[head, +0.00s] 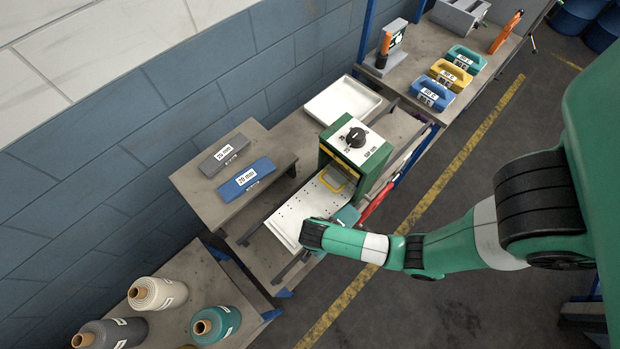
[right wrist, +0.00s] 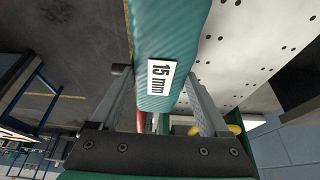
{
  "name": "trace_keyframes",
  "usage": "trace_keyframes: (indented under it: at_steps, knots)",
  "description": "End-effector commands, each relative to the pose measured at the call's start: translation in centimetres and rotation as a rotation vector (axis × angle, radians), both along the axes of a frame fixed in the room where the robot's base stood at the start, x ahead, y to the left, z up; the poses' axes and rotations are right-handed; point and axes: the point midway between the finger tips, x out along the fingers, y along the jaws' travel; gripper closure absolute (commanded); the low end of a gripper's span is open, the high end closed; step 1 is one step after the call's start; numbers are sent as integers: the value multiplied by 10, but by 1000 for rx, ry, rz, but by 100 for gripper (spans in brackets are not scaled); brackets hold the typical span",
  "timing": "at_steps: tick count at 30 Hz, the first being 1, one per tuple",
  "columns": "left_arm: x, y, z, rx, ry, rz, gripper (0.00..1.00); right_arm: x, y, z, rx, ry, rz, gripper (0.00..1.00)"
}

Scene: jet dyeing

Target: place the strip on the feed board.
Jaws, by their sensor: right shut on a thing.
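A teal ribbed strip (right wrist: 165,35) with a white "15 mm" label is between the fingers of my right gripper (right wrist: 160,80), which is shut on it. In the head view only a small teal part of the strip (head: 347,215) shows beside my right wrist; the wrist hides the rest and the fingers. The feed board (head: 288,222) is a white perforated plate in front of the green machine. It also shows in the right wrist view (right wrist: 245,45), on the right of the strip. The strip is at the board's right edge; I cannot tell whether they touch. My left gripper is not in view.
Grey (head: 223,155) and blue (head: 246,178) strips labelled 20 mm lie on the left table. A white tray (head: 343,101) is behind.

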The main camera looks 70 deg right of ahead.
Motion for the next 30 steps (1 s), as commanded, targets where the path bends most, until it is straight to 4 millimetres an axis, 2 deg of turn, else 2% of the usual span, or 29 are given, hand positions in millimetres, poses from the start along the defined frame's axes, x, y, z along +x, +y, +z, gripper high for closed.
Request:
trace_keyframes:
  at_steps: [1, 3, 6, 9, 14, 21, 24, 30]
  knots:
    - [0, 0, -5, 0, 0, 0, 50, 14, -10, -2, 0, -4, -8, 85]
    - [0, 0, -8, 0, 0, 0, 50, 30, -23, -2, 0, -4, -5, 85]
    - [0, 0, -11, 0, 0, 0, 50, 47, -37, -1, 0, -2, -2, 85]
    - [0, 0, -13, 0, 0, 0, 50, 57, -44, -1, 0, 0, 0, 85]
    - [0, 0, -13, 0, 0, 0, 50, 60, -46, 0, 0, 0, 2, 85]
    - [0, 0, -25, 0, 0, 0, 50, 93, -72, -2, 0, -1, -2, 85]
    - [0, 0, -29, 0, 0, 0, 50, 89, -70, -16, 1, 3, 2, 85]
    - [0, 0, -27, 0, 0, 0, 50, 90, -70, -15, 1, 0, 2, 85]
